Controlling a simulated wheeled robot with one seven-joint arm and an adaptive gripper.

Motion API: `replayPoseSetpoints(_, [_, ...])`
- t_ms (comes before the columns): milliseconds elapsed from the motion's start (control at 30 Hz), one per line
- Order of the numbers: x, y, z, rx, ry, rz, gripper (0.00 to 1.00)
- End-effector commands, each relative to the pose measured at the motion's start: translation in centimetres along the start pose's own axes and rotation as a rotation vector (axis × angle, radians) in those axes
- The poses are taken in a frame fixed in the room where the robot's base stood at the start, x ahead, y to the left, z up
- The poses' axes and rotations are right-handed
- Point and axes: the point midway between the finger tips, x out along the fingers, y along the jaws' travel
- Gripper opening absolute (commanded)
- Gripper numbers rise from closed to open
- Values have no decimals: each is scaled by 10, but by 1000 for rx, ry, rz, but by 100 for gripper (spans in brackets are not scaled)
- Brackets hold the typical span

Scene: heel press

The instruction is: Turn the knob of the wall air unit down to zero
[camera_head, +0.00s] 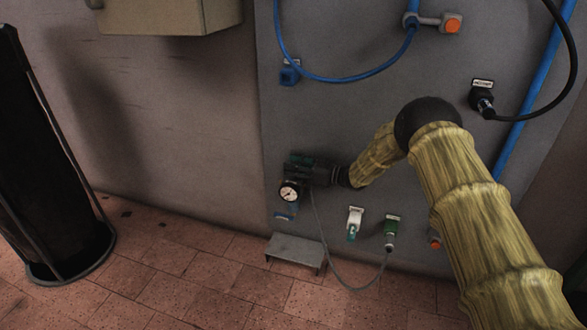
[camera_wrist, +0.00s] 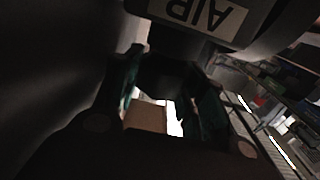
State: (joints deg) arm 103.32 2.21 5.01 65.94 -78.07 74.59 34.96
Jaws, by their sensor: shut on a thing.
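The wall air unit (camera_head: 288,192) is mounted low on the grey panel, with a round white gauge on its front. My gripper (camera_head: 312,170) reaches it from the right and is shut at its upper part, on the knob. The knob is mostly hidden by my fingers in the head view. In the wrist view my gripper (camera_wrist: 165,95) has dark fingers on either side of a dark shape that appears to be the knob (camera_wrist: 165,76). An upside-down "AIR" label (camera_wrist: 205,12) is close above. The knob's setting and the gauge needle are too small or dark to read.
A grey step-like bracket (camera_head: 295,251) stands below the unit. A thin grey hose (camera_head: 325,255) loops from the unit to a green-plated fitting (camera_head: 392,228). A dark cylinder (camera_head: 45,170) stands far left. Floor between is clear.

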Motion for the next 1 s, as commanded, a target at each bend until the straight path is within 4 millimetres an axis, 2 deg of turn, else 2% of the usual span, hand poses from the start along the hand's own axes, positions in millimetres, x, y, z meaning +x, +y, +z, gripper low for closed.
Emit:
replayPoseSetpoints(600, [0,1,-1,-2,1,-43,17])
replayPoseSetpoints(633, [0,1,-1,-2,1,-43,42])
replayPoseSetpoints(733, [0,1,-1,-2,1,-43,61])
replayPoseSetpoints(767, [0,1,-1,-1,1,-43,63])
replayPoseSetpoints(1000, [0,1,-1,-2,1,-42,63])
